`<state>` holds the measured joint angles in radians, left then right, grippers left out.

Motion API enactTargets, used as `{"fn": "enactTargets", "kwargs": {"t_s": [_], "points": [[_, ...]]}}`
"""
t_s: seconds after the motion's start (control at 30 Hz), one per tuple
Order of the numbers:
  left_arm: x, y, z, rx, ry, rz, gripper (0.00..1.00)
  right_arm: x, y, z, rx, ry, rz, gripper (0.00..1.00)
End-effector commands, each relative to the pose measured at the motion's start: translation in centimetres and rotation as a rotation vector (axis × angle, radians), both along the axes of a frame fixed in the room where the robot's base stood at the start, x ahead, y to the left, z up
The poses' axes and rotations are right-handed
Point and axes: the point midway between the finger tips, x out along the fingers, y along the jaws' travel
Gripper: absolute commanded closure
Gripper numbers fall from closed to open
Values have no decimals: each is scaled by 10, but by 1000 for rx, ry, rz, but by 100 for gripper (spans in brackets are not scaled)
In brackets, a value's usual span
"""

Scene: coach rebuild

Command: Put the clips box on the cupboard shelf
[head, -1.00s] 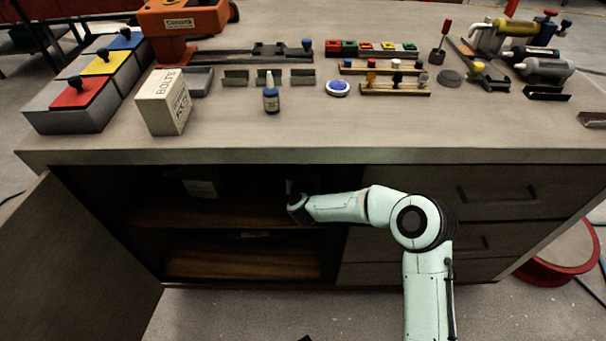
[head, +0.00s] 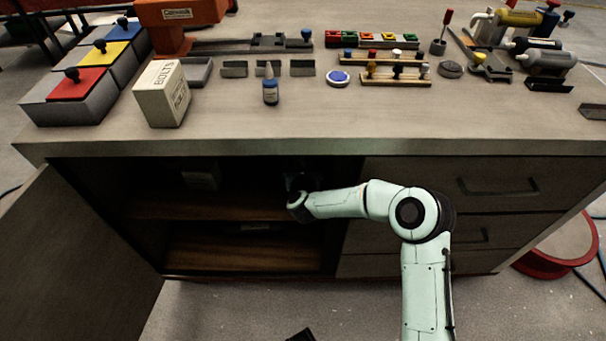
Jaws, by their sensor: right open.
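The open cupboard (head: 150,262) is below the workbench, with a wooden shelf (head: 215,207) across its middle. A pale box (head: 201,180) stands in shadow at the back above this shelf; I cannot read its label or tell whether it is the clips box. My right gripper (head: 299,182) reaches into the right part of the cupboard, above the shelf. It is open, but its fingers are dark and hard to make out, and I see nothing clearly between them. A dark piece at the bottom edge may be my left gripper (head: 301,335); its jaws are not visible.
The cupboard door (head: 75,260) stands open at the left. Drawers (head: 500,190) are to the right of the opening. A red reel (head: 550,262) lies on the floor at right.

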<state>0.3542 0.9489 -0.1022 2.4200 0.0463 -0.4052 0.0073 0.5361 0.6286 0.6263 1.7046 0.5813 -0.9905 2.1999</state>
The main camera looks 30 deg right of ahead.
Motion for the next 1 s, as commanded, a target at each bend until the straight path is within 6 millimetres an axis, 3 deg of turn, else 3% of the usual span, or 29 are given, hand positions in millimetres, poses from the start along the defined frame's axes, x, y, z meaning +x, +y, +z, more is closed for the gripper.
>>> {"fn": "enactTargets", "kwargs": {"t_s": [0.5, 0.7, 1.0], "points": [[56, -7, 33, 12, -185, -19, 57, -79, 49, 36, -2, 0, 3, 6], [63, -8, 36, 13, -207, -20, 57, -90, 55, 39, 0, -1, 1, 6], [63, -8, 36, 13, -207, -20, 57, -90, 55, 39, -1, -1, 0, 6]]}}
